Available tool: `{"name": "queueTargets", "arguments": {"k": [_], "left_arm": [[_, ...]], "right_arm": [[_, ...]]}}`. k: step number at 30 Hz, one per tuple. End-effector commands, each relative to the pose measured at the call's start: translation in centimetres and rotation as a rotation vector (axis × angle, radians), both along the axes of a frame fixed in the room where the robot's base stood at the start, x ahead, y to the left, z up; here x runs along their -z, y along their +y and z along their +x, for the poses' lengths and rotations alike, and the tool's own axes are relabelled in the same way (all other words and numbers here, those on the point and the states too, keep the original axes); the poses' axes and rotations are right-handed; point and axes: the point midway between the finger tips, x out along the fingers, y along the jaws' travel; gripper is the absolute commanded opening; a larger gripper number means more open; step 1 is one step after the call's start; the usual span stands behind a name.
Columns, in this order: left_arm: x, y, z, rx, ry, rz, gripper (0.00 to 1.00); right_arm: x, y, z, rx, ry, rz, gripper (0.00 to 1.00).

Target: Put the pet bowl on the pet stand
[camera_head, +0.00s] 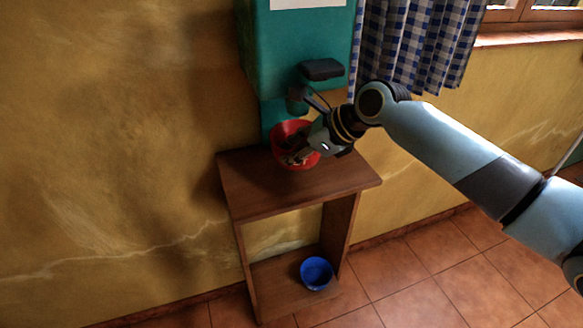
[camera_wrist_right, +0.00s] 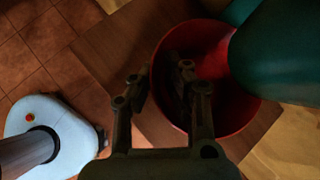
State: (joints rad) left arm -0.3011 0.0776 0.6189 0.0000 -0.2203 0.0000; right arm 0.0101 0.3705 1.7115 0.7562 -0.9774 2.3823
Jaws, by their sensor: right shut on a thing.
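A red bowl (camera_head: 284,131) is at the back of the wooden stand's top (camera_head: 290,190), in front of the teal unit. In the head view I cannot tell whether its base touches the wood. My right gripper (camera_head: 298,155) is shut on the bowl's rim. In the right wrist view, the fingers (camera_wrist_right: 161,88) straddle the near rim of the red bowl (camera_wrist_right: 238,115), with wood below it. The fingers hide part of the bowl. A blue bowl (camera_head: 316,273) sits upright on the stand's lower shelf (camera_head: 280,290). My left gripper is in neither view.
A teal unit (camera_head: 300,60) with a black part (camera_head: 321,69) stands against the yellow wall behind the bowl, close to my gripper. A checked curtain (camera_head: 415,45) hangs to its right. The front and right of the stand's top are bare. Tiled floor (camera_head: 430,280) lies open at right.

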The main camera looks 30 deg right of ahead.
Motion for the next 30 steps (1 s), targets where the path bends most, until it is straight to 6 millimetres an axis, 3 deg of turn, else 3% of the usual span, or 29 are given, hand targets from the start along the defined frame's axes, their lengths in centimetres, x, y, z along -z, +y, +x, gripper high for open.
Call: {"name": "queueTargets", "arguments": {"k": [9, 18, 19, 24, 30], "left_arm": [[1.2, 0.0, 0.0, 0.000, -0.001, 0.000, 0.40], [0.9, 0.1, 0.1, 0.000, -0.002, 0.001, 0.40], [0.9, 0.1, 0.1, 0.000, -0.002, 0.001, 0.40], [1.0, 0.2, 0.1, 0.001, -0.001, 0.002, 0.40], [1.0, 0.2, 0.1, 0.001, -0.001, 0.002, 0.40]], "right_arm": [[3.6, 0.1, 0.1, 0.001, 0.001, 0.001, 0.00], [3.6, 0.1, 0.1, 0.001, 0.000, 0.001, 0.00], [3.7, 0.1, 0.0, 0.000, 0.001, 0.001, 0.11], [3.7, 0.0, 0.0, 0.000, 0.001, 0.001, 0.33], [3.7, 0.0, 0.0, 0.001, 0.000, 0.001, 0.35]]}}
